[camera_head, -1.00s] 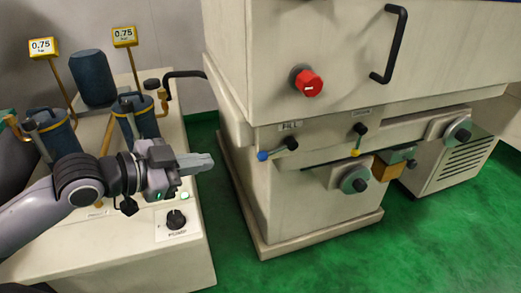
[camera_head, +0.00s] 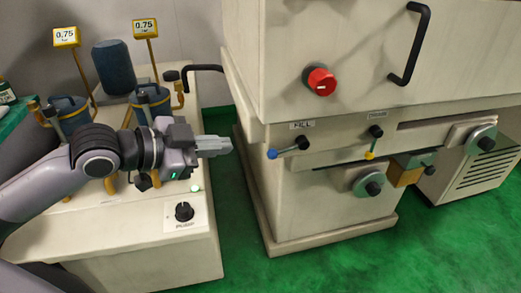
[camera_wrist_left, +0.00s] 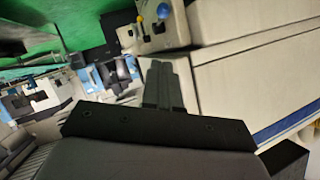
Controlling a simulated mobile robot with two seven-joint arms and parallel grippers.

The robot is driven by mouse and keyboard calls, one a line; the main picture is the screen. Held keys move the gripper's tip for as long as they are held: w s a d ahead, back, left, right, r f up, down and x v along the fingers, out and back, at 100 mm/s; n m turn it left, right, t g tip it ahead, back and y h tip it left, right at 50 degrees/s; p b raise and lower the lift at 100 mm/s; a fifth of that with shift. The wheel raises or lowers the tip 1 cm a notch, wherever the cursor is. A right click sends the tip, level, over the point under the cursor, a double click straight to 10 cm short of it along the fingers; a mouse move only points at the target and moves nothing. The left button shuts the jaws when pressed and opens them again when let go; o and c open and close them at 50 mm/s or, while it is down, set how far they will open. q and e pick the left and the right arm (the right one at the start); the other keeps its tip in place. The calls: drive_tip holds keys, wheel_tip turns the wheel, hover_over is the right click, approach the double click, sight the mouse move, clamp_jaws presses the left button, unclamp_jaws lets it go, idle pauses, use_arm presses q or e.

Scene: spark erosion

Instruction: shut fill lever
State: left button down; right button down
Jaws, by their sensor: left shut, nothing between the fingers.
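The fill lever (camera_head: 287,150) is on the front of the big cream machine, beneath the FILL label (camera_head: 302,125). Its arm lies nearly level, with the blue knob (camera_head: 272,154) at the left end and a black pivot at the right. The blue knob (camera_wrist_left: 163,11) also shows at the top of the left wrist view. My left gripper (camera_head: 228,146) is shut and empty. In the head view its fingertips point right, a short gap left of the blue knob. The shut fingers also show in the left wrist view (camera_wrist_left: 164,66). My right gripper is out of view.
The drain lever (camera_head: 373,143) hangs down with a yellow knob, right of the fill lever. A red knob (camera_head: 320,80) and black handle (camera_head: 411,45) stick out above. A pump unit (camera_head: 120,240) with filter canisters stands beneath my left arm. Green floor lies between unit and machine.

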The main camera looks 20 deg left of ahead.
use_arm(q)
drive_tip(key=p, duration=0.1)
approach(279, 151)
drive_tip(key=w+d+r, duration=0.2)
drive_tip(key=d, duration=0.1)
drive_tip(key=shift+w+a+f, duration=0.1)
drive_tip(key=shift+w+f, duration=0.15)
drive_tip(key=shift+f, duration=0.35)
drive_tip(key=shift+w+f, duration=0.25)
drive_tip(key=shift+f, duration=0.3)
drive_tip(key=shift+w+a+f, duration=0.1)
drive_tip(key=shift+w+f, duration=0.2)
drive_tip(key=shift+f, duration=0.3)
